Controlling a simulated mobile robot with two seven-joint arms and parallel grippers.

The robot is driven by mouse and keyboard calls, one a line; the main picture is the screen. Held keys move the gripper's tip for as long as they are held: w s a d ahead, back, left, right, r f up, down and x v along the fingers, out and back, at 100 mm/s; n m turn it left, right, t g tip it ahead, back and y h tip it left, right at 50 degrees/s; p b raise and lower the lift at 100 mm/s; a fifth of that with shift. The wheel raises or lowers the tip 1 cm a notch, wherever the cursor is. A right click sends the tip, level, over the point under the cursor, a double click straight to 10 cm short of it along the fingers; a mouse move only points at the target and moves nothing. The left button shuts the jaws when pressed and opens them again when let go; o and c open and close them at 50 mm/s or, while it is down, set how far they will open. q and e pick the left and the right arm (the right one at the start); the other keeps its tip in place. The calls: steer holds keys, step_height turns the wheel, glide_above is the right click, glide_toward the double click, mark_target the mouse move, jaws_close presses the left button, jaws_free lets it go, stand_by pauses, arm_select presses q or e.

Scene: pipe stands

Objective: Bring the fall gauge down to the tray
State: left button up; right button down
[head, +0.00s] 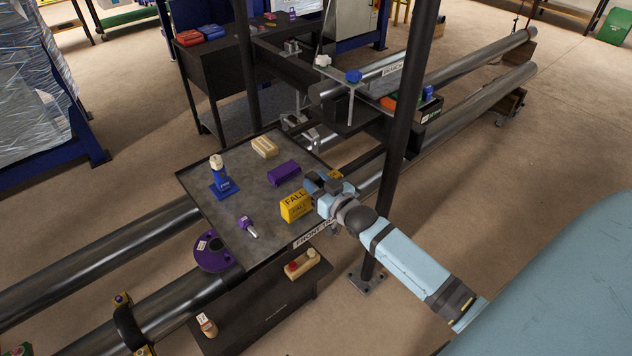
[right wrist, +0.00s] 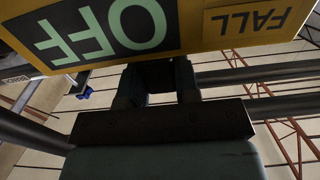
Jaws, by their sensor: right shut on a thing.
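The fall gauge (head: 295,206) is a yellow block marked FALL, near the right front part of the dark tray (head: 252,195). My right gripper (head: 322,190) reaches in from the right and is shut on it. In the right wrist view, the gauge (right wrist: 205,32) fills the top, showing a dark OFF panel and a FALL label, with my right gripper's fingers (right wrist: 158,82) against it. Whether the gauge touches the tray or hangs just above it cannot be told. My left gripper is not in view.
On the tray are a blue stand with a white top (head: 221,178), a purple block (head: 284,173), a wooden block (head: 264,147) and a purple-headed bolt (head: 247,226). A black post (head: 399,130) rises close behind my right gripper. A lower shelf (head: 255,315) sits below the front edge.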

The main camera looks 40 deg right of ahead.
steer(key=shift+f, duration=0.5)
steer(key=c, duration=0.8)
jaws_free()
steer(key=s+p, duration=0.1)
steer(key=s, duration=0.2)
steer(key=s+p, duration=0.1)
steer(key=s, duration=0.2)
steer(key=s+p, duration=0.2)
steer(key=s, duration=0.1)
steer(key=shift+d, duration=0.35)
steer(key=shift+a, duration=0.1)
steer(key=s+a+f+g+p, duration=0.1)
steer(key=s+a+f+g, duration=0.1)
steer(key=s+a, duration=0.3)
steer(key=s+a+f+n+g+y+p, duration=0.1)
steer(key=s+a+g, duration=0.1)
steer(key=s+a, duration=0.4)
steer(key=s+a+f+n+g+y+p, duration=0.1)
steer(key=s+a+f+g, duration=0.1)
steer(key=s+a, duration=0.3)
steer(key=shift+s+a+f+g, duration=0.15)
steer(key=shift+a+g, duration=0.1)
steer(key=shift+a, duration=0.15)
steer(key=shift+s+a+f+g, duration=0.15)
steer(key=shift+a+g, duration=0.1)
steer(key=shift+a, duration=0.15)
